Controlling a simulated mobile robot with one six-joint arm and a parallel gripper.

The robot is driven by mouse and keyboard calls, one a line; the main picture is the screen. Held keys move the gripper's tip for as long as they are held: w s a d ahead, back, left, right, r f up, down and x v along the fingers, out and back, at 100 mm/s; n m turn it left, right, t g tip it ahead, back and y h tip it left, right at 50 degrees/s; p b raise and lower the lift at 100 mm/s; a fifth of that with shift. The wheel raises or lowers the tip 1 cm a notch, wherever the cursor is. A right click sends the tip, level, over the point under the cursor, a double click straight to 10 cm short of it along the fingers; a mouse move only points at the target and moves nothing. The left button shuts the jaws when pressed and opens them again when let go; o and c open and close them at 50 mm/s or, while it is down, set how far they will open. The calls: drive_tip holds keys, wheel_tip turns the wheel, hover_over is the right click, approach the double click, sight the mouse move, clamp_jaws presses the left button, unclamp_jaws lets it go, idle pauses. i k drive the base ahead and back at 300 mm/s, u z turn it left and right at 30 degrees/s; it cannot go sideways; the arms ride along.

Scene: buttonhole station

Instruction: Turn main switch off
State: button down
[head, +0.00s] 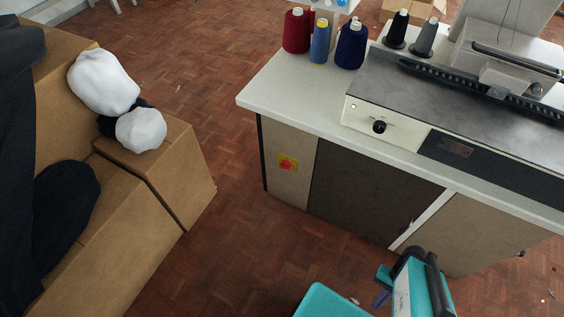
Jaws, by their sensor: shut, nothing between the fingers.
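The main switch (287,164) is a small red knob on a yellow plate. It is on the pale side panel of the machine table, below the tabletop's left part. It is too small for me to tell its knob's position. My gripper (384,274) is at the bottom, right of centre, where a small teal end shows beside the black joint of my arm. It is shut and empty, well apart from the switch, lower and to the right in the picture. My arm partly hides its fingers.
The machine table (275,100) carries a machine with a black dial (379,127) and several thread cones (350,46). Cardboard boxes (175,185) with dark cloth and white bundles (103,82) stand at left. Open parquet floor (235,225) lies between boxes and table.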

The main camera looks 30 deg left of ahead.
sight(284, 164)
drive_tip(key=z, duration=1.7)
drive_tip(key=k, duration=0.1)
drive_tip(key=u, duration=3.1)
drive_tip(key=i, duration=0.6)
drive_tip(key=u, duration=0.15)
drive_tip(key=k, duration=0.6)
drive_tip(key=z, duration=0.05)
